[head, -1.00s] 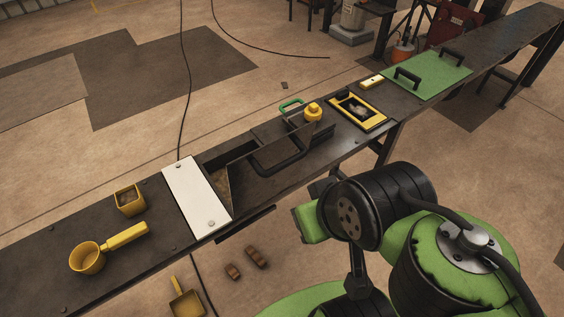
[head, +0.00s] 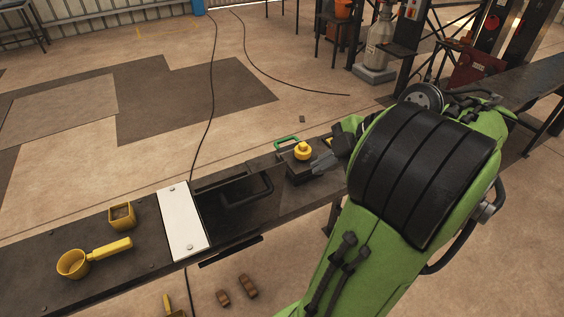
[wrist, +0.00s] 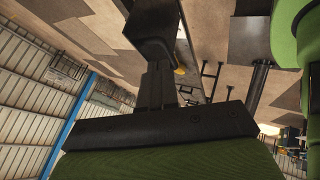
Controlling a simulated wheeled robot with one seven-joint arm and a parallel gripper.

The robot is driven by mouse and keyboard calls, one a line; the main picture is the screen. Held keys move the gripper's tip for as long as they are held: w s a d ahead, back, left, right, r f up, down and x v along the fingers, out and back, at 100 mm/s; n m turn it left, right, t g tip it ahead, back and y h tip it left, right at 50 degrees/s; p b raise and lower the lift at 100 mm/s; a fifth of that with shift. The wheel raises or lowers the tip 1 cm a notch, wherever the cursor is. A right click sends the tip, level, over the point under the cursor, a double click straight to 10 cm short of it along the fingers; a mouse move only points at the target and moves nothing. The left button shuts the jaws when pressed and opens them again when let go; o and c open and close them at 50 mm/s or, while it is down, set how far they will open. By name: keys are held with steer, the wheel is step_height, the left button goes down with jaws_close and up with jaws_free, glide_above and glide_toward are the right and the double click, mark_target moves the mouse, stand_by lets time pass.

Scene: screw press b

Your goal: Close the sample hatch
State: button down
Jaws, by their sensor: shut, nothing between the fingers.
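The sample hatch appears to be the dark lid (head: 214,208) with a black bar handle (head: 247,192), set in the bench just right of the white plate. It looks lying flat or nearly flat, and no brown interior shows beside it. A thin dark gap or edge shows along its far side; I cannot tell if it is fully seated. My gripper (head: 322,161) is shut and empty, to the right of the hatch, close to the yellow-knobbed block and apart from the handle. Its closed fingers (wrist: 158,82) also show in the wrist view.
A yellow knob (head: 303,150) on a dark block and a green handle (head: 287,141) stand right of the hatch. The white plate (head: 183,222), a yellow cup (head: 122,215) and a yellow scoop (head: 74,263) are on the left. Space above the hatch is clear.

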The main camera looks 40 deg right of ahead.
mark_target(283, 168)
steer(key=w+f+b, duration=0.1)
steer(key=w+f, duration=0.1)
steer(key=w, duration=0.1)
steer(key=w+a+f+b, duration=0.1)
steer(key=w+f+b, duration=0.1)
steer(key=w, duration=0.1)
steer(key=w+f+b, duration=0.1)
steer(key=w+f, duration=0.2)
steer(key=shift+w+a, duration=0.15)
steer(key=shift+w, duration=0.2)
steer(key=shift+a+b, duration=0.1)
steer(key=shift+b, duration=0.2)
